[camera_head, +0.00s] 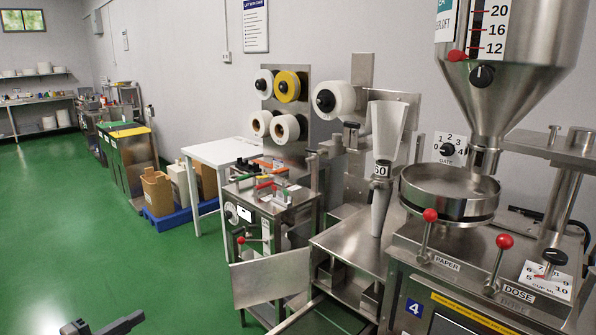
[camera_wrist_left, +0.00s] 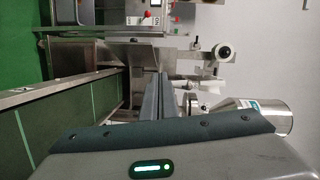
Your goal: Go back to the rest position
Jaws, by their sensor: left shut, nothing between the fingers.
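My left gripper (camera_head: 132,319) shows at the bottom left edge of the head view, low over the green floor and mostly cut off by the frame. In the left wrist view its two dark fingers (camera_wrist_left: 156,78) lie side by side, shut, with nothing between them. It touches nothing that I can see. My right gripper is in neither view.
The teabag packing machine (camera_head: 455,245) with its steel hopper (camera_head: 510,95) fills the right side. A white table (camera_head: 215,152) and a blue pallet (camera_head: 172,217) stand behind. Green floor (camera_head: 75,240) is clear on the left.

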